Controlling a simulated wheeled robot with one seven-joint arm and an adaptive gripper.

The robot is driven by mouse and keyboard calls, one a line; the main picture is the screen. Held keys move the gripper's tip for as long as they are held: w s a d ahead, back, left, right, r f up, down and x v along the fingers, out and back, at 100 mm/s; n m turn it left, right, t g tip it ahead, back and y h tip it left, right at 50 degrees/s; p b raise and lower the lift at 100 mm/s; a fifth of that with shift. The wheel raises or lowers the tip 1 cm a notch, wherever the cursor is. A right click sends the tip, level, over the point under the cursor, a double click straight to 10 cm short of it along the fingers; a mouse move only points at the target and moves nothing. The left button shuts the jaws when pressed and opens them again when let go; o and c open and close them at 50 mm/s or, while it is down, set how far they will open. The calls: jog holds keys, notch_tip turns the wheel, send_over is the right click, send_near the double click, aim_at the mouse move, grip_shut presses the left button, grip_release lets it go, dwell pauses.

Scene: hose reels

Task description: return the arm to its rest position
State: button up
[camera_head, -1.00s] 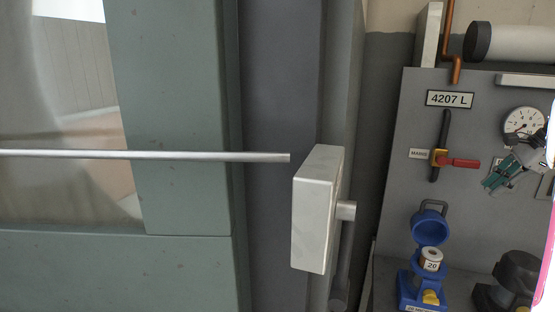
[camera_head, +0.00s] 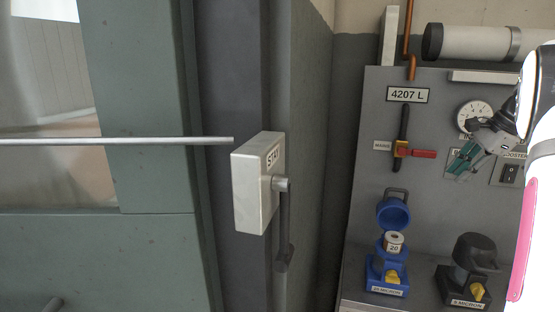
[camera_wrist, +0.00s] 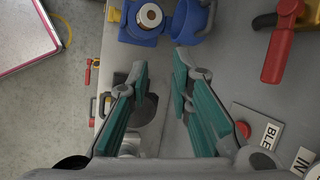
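My gripper (camera_head: 466,158) is at the right of the head view, in front of the grey panel, just below the pressure gauge (camera_head: 474,114). My white and pink arm reaches in from the right edge. In the wrist view, my gripper (camera_wrist: 160,68) has its two teal fingers apart with nothing between them. Beyond the fingertips is a blue filter housing (camera_wrist: 160,36) with a white roll in it. The same blue housing (camera_head: 393,214) stands open low on the panel in the head view.
The grey panel (camera_head: 370,130) carries a red-handled valve (camera_head: 422,154) left of my gripper. A black-topped filter (camera_head: 474,262) stands below. A box (camera_head: 250,190) with a lever juts out beside the green door frame (camera_head: 150,120). A red handle (camera_wrist: 278,52) shows in the wrist view.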

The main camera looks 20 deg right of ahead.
jog(key=s+a+r+n, duration=0.2)
jog(key=a+n, duration=0.1)
jog(key=a, duration=0.6)
jog(key=s+a+r+n+g, duration=0.15)
jog(key=a+n, duration=0.25)
jog(key=a, duration=0.6)
jog(key=s+a+r+n+t, duration=0.1)
jog(key=s+a+r+n, duration=0.15)
jog(key=a, duration=0.65)
jog(key=s+a+f+n+h, duration=0.1)
jog(key=s+a+f+n, duration=0.3)
jog(key=s, duration=0.5)
jog(key=s+a+f+n+h, duration=0.1)
jog(key=s+a+f+n, duration=0.4)
jog(key=s+a+n, duration=0.3)
jog(key=shift+s+a+f, duration=0.2)
jog(key=shift+s+a, duration=0.25)
jog(key=shift+a, duration=0.7)
